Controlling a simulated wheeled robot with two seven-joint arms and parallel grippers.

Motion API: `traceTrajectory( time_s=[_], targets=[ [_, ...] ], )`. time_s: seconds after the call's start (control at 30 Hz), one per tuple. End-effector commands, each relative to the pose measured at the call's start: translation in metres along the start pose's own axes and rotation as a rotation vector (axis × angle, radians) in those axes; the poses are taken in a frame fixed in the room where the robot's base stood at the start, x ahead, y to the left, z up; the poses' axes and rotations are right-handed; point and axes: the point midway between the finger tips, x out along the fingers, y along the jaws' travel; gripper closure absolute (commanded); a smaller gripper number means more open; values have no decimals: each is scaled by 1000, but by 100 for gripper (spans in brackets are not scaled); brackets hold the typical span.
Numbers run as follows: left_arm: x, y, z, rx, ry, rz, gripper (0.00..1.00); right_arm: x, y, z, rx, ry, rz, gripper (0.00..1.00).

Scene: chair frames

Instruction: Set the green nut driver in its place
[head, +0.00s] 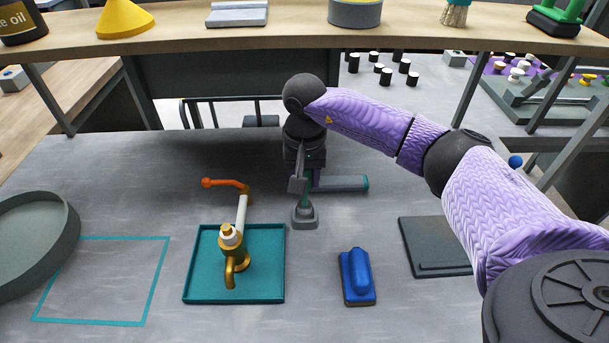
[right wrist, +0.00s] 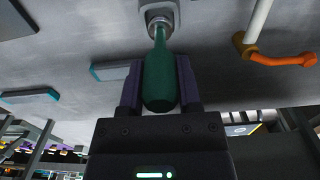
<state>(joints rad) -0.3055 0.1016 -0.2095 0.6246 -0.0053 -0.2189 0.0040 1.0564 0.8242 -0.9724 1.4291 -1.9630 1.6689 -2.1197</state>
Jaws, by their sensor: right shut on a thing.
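The green nut driver (right wrist: 160,82) is between the fingers of my right gripper (right wrist: 158,88) in the right wrist view, held by its handle. In the head view my right gripper (head: 304,182) points down and hides most of the driver. A small grey stand (head: 305,217) is directly below it, and it also shows at the top of the right wrist view (right wrist: 157,8). The driver's shaft end meets the top of the stand; how deep it sits cannot be told. My left gripper is not in view.
A teal tray (head: 200,285) with a brass tap (head: 231,262) and orange lever is to the left. A teal-edged bar (head: 342,184) lies just behind the stand. A shelf (head: 290,40) runs above.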

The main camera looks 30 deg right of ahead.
Motion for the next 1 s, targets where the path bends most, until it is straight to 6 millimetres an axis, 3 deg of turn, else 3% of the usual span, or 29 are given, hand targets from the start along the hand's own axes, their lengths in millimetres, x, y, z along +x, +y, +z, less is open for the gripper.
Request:
traceTrajectory(
  time_s=[1.0],
  targets=[
    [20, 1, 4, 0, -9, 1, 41, 26, 0, 0, 0, 0, 1, 100]
  ],
)
